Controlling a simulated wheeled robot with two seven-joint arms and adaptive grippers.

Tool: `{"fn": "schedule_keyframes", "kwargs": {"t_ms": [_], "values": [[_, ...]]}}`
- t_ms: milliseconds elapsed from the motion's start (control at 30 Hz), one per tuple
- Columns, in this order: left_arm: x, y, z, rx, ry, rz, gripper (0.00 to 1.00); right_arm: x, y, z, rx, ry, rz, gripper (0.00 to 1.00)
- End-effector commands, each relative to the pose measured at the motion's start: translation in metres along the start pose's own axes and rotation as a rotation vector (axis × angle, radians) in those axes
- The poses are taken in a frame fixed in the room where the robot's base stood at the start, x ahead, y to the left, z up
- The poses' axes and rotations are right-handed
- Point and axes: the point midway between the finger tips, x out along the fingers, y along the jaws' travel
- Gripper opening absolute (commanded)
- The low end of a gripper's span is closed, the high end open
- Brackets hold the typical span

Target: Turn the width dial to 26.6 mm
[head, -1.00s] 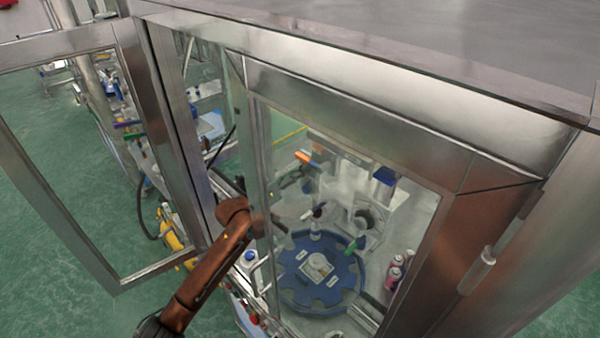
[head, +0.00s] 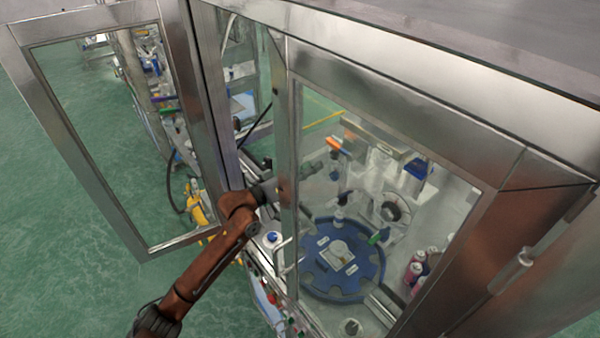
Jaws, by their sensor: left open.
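My left arm comes in from the lower left and passes through the open doorway of the steel machine cabinet. My left gripper (head: 333,169) is inside, seen through the glass at the upper left of the blue star wheel (head: 318,277). It is open, but its fingers are small and partly lost among the machine parts. The white crimping machine (head: 385,165) stands behind the star wheel. I cannot make out the width dial or its reading. I cannot tell whether the gripper touches anything. My right gripper is not in view.
The glass door (head: 110,150) stands open at the left. A steel post (head: 286,150) and a glass pane lie between the camera and the gripper. Pink cans (head: 415,270) stand right of the star wheel, and a white bottle with a blue cap (head: 271,240) stands left of it.

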Motion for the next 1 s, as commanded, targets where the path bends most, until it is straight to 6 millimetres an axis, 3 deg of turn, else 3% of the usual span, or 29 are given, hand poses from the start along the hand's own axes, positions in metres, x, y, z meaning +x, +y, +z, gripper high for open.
{"fn": "schedule_keyframes", "kwargs": {"t_ms": [100, 300, 1000], "values": [[-0.022, -0.001, 0.0, 0.0, 0.001, -0.001, 0.41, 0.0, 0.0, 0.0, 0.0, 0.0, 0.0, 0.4], [-0.039, 0.0, 0.0, 0.0, 0.001, 0.001, 0.41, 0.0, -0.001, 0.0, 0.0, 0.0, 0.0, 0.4], [-0.042, 0.0, 0.0, 0.0, 0.001, 0.001, 0.41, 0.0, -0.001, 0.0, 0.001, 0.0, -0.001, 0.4]]}}
